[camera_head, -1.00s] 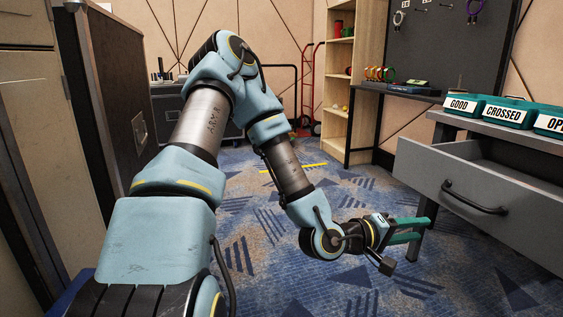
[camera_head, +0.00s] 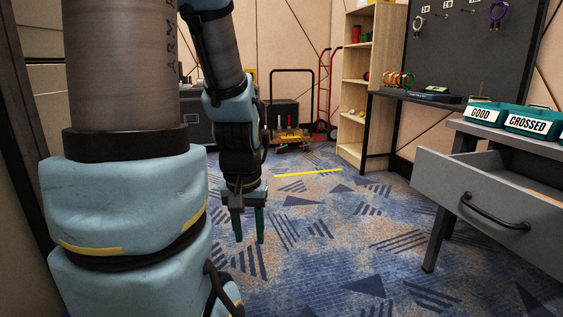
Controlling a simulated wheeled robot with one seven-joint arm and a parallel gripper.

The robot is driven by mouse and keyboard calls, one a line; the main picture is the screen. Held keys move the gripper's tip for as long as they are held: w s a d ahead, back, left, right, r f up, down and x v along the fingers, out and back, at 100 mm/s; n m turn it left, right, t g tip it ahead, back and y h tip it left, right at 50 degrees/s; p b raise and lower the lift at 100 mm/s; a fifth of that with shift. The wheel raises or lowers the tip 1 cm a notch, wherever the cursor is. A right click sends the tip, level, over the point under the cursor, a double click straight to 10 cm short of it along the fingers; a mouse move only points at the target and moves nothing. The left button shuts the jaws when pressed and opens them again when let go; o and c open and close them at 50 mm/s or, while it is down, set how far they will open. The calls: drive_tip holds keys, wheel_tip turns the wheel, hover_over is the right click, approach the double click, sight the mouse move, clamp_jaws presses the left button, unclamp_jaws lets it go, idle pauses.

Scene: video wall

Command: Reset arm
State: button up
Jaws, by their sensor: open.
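My arm rises at the left of the head view, large and close, then bends down in the middle. My gripper (camera_head: 248,241) hangs at its end with its two green fingers pointing down. The fingers are apart, with nothing between them, above the blue patterned carpet (camera_head: 325,265). Part of the arm's upper bend is cut off by the top edge of the picture.
A grey desk with an open drawer (camera_head: 480,215) stands at right, bearing teal bins labelled GOOD (camera_head: 484,114) and CROSSED (camera_head: 530,124). Behind are a pegboard (camera_head: 468,50), a wooden shelf (camera_head: 353,120), a red hand truck (camera_head: 323,95) and a low cart (camera_head: 290,139). The middle carpet is clear.

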wheel_tip(320, 180, up, 33)
drive_tip(key=p, duration=3.1)
drive_tip(key=shift+p, duration=0.4)
